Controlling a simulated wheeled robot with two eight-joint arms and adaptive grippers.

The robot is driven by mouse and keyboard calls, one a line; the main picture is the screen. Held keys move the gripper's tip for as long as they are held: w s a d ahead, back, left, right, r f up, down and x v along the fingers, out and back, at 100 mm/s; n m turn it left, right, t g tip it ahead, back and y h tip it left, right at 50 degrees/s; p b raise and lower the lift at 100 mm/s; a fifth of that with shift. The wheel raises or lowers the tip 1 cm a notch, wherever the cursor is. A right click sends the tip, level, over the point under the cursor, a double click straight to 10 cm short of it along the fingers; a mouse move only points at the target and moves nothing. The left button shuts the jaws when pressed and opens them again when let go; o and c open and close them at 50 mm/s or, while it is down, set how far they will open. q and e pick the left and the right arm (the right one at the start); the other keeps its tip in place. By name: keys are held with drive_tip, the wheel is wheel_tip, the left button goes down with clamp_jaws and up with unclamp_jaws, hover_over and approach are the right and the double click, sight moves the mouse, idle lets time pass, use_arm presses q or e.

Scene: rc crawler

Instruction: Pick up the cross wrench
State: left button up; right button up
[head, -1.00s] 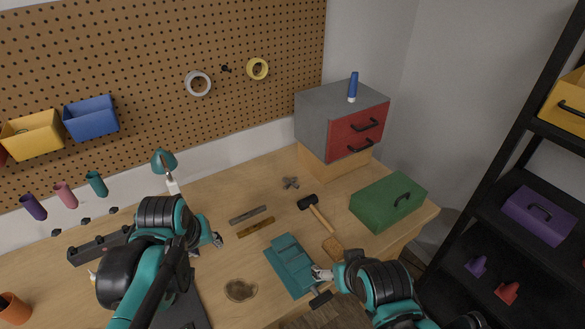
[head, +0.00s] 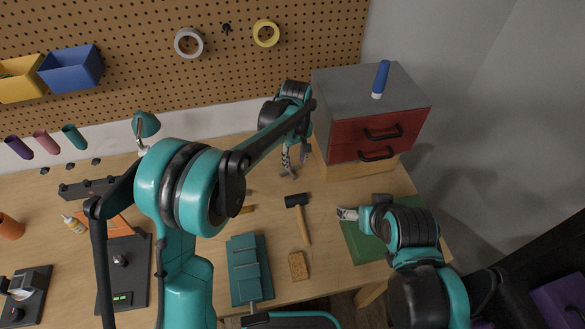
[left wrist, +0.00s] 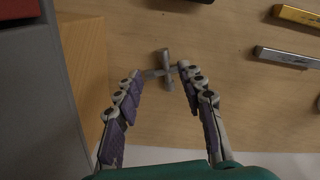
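The cross wrench (left wrist: 166,68) is a small grey metal cross lying on the wooden workbench, left of the drawer cabinet. My left gripper (left wrist: 161,73) is open, with its two fingers spread and their tips at either side of the wrench. Whether the tips touch it, I cannot tell. In the head view my left gripper (head: 289,160) points down at the bench beside the cabinet and partly hides the wrench (head: 289,174).
The grey and red drawer cabinet (head: 368,115) on its wooden base stands close to the right of my left gripper. A hammer (head: 301,215), a brown block (head: 298,265) and a teal tray-like item (head: 248,268) lie nearer the front. The pegboard (head: 230,80) is behind.

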sight(293, 174)
use_arm(q)
drive_tip(key=shift+a+f, duration=0.1)
drive_tip(key=shift+f, duration=0.45)
drive_tip(key=f+b, duration=0.1)
drive_tip(key=f, duration=0.1)
drive_tip(key=f+b, duration=0.1)
drive_tip(key=f, duration=0.2)
drive_tip(key=shift+s+a, duration=0.1)
drive_tip(key=shift+a, duration=0.1)
use_arm(e)
wheel_tip(293, 174, down, 2)
drive_tip(key=shift+f, duration=0.1)
use_arm(q)
drive_tip(key=shift+r, duration=0.15)
clamp_jaws()
